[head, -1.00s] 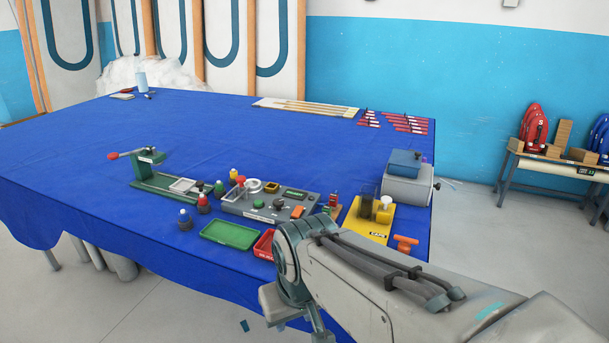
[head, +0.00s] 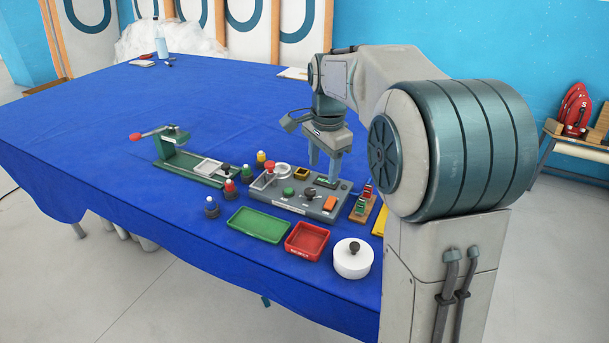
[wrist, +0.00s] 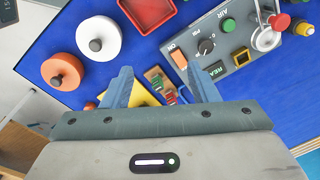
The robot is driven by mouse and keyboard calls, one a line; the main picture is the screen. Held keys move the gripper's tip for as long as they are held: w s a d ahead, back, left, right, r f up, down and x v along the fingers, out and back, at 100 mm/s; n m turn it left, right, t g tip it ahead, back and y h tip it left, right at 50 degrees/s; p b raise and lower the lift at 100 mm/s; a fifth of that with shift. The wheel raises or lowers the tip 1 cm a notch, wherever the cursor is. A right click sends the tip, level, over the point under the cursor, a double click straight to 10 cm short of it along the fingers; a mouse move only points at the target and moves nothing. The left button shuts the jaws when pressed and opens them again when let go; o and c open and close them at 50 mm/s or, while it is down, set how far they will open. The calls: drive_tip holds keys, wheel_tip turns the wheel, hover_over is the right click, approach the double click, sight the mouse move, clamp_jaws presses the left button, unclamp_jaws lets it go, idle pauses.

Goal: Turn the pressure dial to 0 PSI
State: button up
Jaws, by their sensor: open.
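The pressure dial is a black knob (head: 309,193) on the grey control panel (head: 262,201). In the wrist view the knob (wrist: 205,46) has a pale pointer and a "0" mark beside it. My gripper (head: 323,174) points down above the right back part of the panel, near the display, and is apart from the knob. In the wrist view my gripper (wrist: 160,72) is open with nothing between its fingers. The right finger is near the panel's display (wrist: 216,69), whose lettering is partly hidden.
A green button (head: 288,191), an orange switch (head: 330,203) and a red-topped lever (head: 269,167) share the panel. Green (head: 257,225) and red (head: 307,240) trays and a white round container (head: 352,262) stand in front. Colour-topped bottles (head: 230,190) stand left.

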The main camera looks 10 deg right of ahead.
sight(310, 190)
drive_tip(key=w+f+m+g+p, duration=0.1)
drive_tip(key=w+f+m+p, duration=0.1)
drive_tip(key=w+m, duration=0.75)
drive_tip(key=shift+n, duration=0.95)
drive_tip(key=w+f, duration=0.1)
drive_tip(key=f, duration=0.3)
drive_tip(key=w+f, duration=0.1)
drive_tip(key=f, duration=0.4)
drive_tip(key=w+f+p, duration=0.1)
drive_tip(key=f, duration=0.4)
drive_tip(key=shift+a+f, duration=0.2)
drive_tip(key=shift+a, duration=0.05)
drive_tip(key=c, duration=1)
drive_tip(key=shift+o, duration=0.2)
